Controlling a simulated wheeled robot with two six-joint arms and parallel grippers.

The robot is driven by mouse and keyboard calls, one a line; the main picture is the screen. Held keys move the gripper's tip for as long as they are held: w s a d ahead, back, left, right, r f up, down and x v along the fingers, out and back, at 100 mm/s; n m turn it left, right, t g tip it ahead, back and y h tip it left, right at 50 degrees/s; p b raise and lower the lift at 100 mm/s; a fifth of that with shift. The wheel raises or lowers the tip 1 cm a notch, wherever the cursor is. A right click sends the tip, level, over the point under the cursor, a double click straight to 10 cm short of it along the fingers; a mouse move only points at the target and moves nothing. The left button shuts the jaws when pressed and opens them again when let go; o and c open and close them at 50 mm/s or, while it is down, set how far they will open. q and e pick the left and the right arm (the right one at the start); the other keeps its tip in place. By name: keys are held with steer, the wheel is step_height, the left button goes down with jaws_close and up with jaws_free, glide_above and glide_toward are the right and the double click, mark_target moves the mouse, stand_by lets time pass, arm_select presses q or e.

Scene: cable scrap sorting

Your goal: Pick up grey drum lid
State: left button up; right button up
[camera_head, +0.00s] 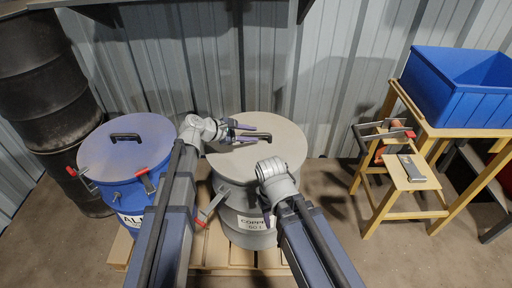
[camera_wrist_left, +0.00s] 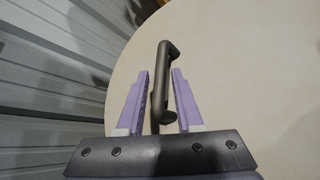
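The grey drum lid (camera_head: 285,130) lies flat on the grey drum marked COPPER (camera_head: 247,222). Its pale surface fills much of the left wrist view (camera_wrist_left: 255,60). My left gripper (camera_head: 251,133) is over the lid's middle at its dark bar handle (camera_wrist_left: 166,60). In the left wrist view the purple fingers (camera_wrist_left: 160,72) are open, one on each side of the handle, with visible gaps. The far end of the handle reaches beyond the fingertips. My right gripper (camera_head: 268,216) hangs in front of the drum, mostly hidden by its own wrist.
A blue drum (camera_head: 126,195) with a blue-grey lid (camera_head: 100,155) stands on the left of the same wooden pallet (camera_head: 214,250). A black barrel (camera_head: 40,85) is behind it. A wooden bench (camera_head: 425,190) holds a blue bin (camera_head: 440,95) and tools at right. Floor between is clear.

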arm_select(q)
steer(key=b+x, duration=0.1)
steer(key=x, duration=0.2)
steer(key=shift+a, duration=0.1)
steer(key=shift+s, duration=0.1)
jaws_close()
stand_by(1.2)
